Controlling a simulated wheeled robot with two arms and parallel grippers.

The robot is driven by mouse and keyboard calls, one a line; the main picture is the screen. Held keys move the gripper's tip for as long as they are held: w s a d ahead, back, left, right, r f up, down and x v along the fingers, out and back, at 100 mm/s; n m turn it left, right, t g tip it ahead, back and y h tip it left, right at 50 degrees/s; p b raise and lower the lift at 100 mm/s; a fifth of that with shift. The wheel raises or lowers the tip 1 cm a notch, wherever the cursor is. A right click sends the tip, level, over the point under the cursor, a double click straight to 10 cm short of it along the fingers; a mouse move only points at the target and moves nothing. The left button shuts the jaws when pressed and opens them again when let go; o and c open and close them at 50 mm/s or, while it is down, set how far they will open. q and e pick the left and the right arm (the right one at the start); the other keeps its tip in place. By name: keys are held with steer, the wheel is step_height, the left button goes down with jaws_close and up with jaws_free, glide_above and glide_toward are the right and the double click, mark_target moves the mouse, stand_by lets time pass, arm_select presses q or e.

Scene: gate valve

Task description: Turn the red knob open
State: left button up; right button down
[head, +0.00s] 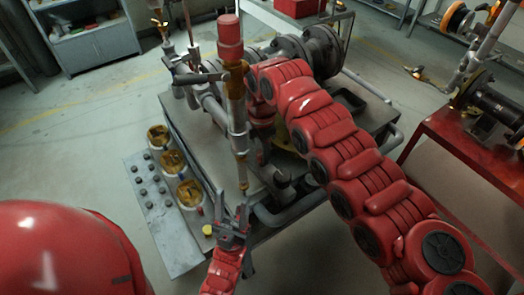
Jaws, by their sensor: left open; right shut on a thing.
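A red cylindrical knob (230,38) tops an upright stem (237,118) with brass and grey sections, standing in front of the pipework on the bench. My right arm reaches in from the right, and its end meets the stem just below the red knob. My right gripper (222,77) is shut there around the brass part; the stem partly hides the fingers, so the exact contact is unclear. My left gripper (234,222) is low in the middle, fingers apart and pointing up, just below the stem's thin lower end, and holds nothing.
The metal bench (180,105) carries grey pipes and a large flange (322,50). A side plate (150,205) holds round brass-coloured gauges (173,162) and several dark buttons. A red table (450,160) with machinery stands at right.

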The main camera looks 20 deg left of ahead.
steer(key=shift+c, duration=2.2)
jaws_free()
step_height(320, 180, up, 18)
steer(key=p, duration=0.3)
steer(key=shift+f, duration=0.25)
steer(key=shift+f, duration=0.1)
